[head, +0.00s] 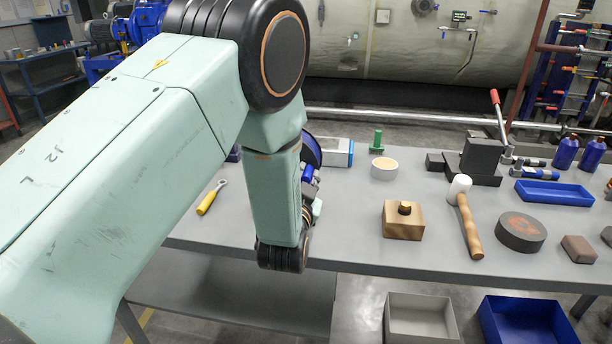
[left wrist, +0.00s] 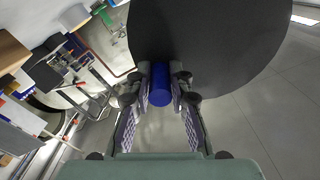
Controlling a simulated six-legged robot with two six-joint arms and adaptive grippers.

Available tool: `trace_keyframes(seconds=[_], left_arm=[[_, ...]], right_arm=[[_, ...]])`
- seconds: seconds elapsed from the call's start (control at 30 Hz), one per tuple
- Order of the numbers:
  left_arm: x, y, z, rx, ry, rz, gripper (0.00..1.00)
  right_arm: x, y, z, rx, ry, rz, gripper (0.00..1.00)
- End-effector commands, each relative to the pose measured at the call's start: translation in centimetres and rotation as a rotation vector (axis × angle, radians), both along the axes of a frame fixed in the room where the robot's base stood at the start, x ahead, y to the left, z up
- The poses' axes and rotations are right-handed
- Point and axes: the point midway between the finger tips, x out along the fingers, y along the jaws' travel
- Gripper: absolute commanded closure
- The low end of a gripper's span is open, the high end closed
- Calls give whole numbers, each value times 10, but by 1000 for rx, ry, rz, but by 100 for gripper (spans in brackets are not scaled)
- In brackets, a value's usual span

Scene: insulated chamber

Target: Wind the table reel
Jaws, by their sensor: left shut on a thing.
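The table reel shows in the left wrist view as a large dark disc (left wrist: 215,40) filling the top. A blue cylindrical handle (left wrist: 160,88) stands out from the disc. My left gripper (left wrist: 160,98) is shut on this handle, with a finger on each side of it. In the head view, only a dark blue edge of the reel (head: 313,150) shows behind my left arm. My left gripper (head: 311,187) is mostly hidden there by the arm. The right gripper is in neither view.
The grey table holds a yellow-handled wrench (head: 210,198), a wooden block (head: 402,222), a mallet (head: 468,215), a dark round disc (head: 520,232) and a blue tray (head: 553,193). Two open bins, grey (head: 420,301) and blue (head: 527,306), are below the front edge.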

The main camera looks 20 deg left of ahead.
Motion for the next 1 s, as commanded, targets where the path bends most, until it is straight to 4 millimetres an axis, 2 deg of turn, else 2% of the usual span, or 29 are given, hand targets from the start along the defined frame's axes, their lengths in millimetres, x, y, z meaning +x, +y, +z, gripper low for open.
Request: trace_keyframes(seconds=[0.33,0.37,0.63,0.9,1.0], left_arm=[[0,0,-1,4,2,-2,100],[0,-1,-1,4,2,-2,79],[0,0,-1,3,2,-2,57],[-1,0,0,3,1,-1,57],[-7,-2,-1,3,3,-1,57]], right_arm=[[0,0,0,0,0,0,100],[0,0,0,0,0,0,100],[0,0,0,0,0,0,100],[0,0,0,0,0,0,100],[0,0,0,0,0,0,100]])
